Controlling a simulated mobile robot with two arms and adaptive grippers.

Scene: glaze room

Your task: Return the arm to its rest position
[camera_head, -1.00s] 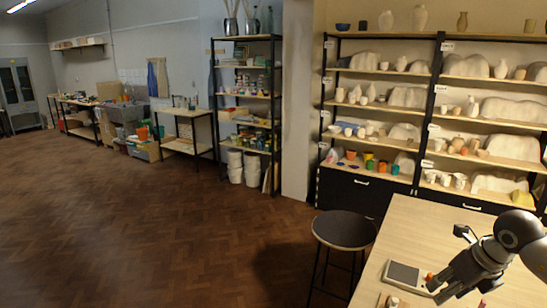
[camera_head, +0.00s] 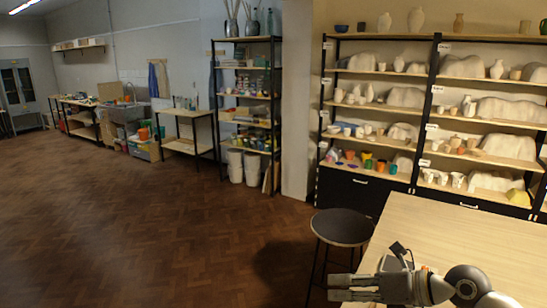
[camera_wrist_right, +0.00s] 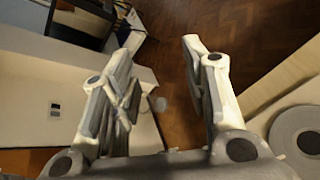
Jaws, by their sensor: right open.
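My right gripper (camera_head: 334,288) is at the lower right of the head view, over the near left part of the pale wooden table (camera_head: 440,225). Its fingers point left, towards the table's left edge. In the wrist view the two fingers of the right gripper (camera_wrist_right: 160,45) stand apart, with nothing held between them. Part of the dark wooden floor shows beyond the fingers. My arm covers much of the near tabletop in the head view. My left gripper is not in view.
A dark round stool (camera_head: 342,227) stands close to the table's left edge, near my gripper. Shelves with pottery (camera_head: 400,105) line the back right wall. A black rack (camera_head: 246,94) stands further left. The parquet floor (camera_head: 150,235) on the left is clear.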

